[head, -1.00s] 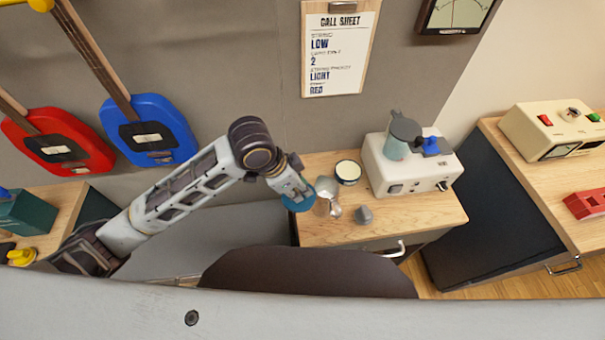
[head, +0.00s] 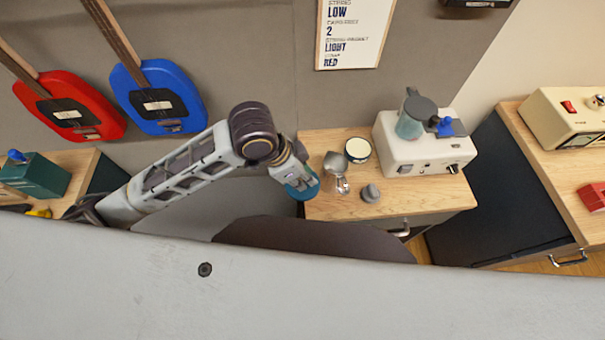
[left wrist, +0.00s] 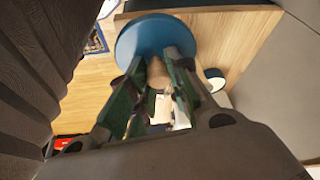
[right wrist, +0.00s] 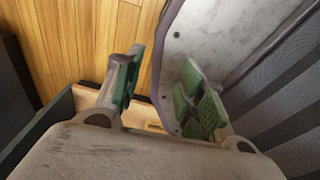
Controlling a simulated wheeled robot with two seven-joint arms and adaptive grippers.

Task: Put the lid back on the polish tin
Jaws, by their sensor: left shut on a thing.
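A blue round lid (head: 306,188) hangs at the left edge of the small wooden cabinet top. My left gripper (head: 294,176) is shut on it. The left wrist view shows the lid (left wrist: 148,38) beyond the fingers, with a tan knob (left wrist: 157,73) between the fingertips. The open polish tin (head: 358,149), round with a pale inside and dark side, stands on the cabinet top, right of and behind the lid, apart from it. A round tin edge also shows at right in the left wrist view (left wrist: 215,79). My right gripper (right wrist: 158,78) is open and empty, away from the tin.
A silver scoop-like cup (head: 337,165) stands between lid and tin. A small grey knob-like piece (head: 370,193) lies in front. A white device (head: 432,150) with a jug (head: 413,115) on it fills the cabinet's back right. The front right of the wooden top (head: 425,196) is clear.

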